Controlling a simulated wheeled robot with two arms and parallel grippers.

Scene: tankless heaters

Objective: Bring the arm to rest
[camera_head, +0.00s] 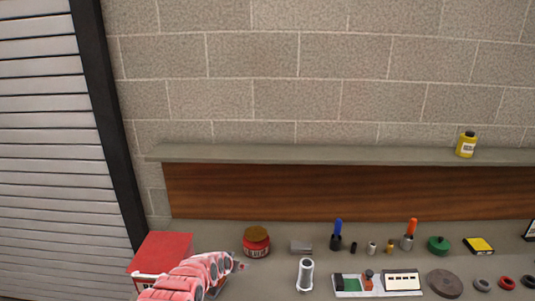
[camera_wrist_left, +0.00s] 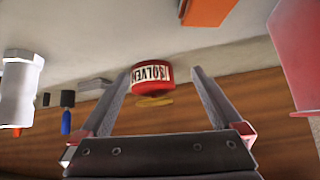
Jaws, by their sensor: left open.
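My left arm comes in from the lower left in the head view, with the left gripper (camera_head: 240,265) at its end just in front of the solvent can (camera_head: 256,243). In the left wrist view the gripper (camera_wrist_left: 160,75) is open, its two fingers spread wide. The red can with a SOLVENT label (camera_wrist_left: 152,76) shows between and beyond the fingers, upside down in that view. I cannot tell whether the fingers touch it. My right gripper is in neither view.
A red box (camera_head: 162,250) stands left of the can, partly behind my arm. Several small items, a metal cylinder (camera_head: 305,274) and a green container (camera_head: 438,245) crowd the bench to the right. A yellow bottle (camera_head: 466,145) stands on the ledge (camera_head: 300,154).

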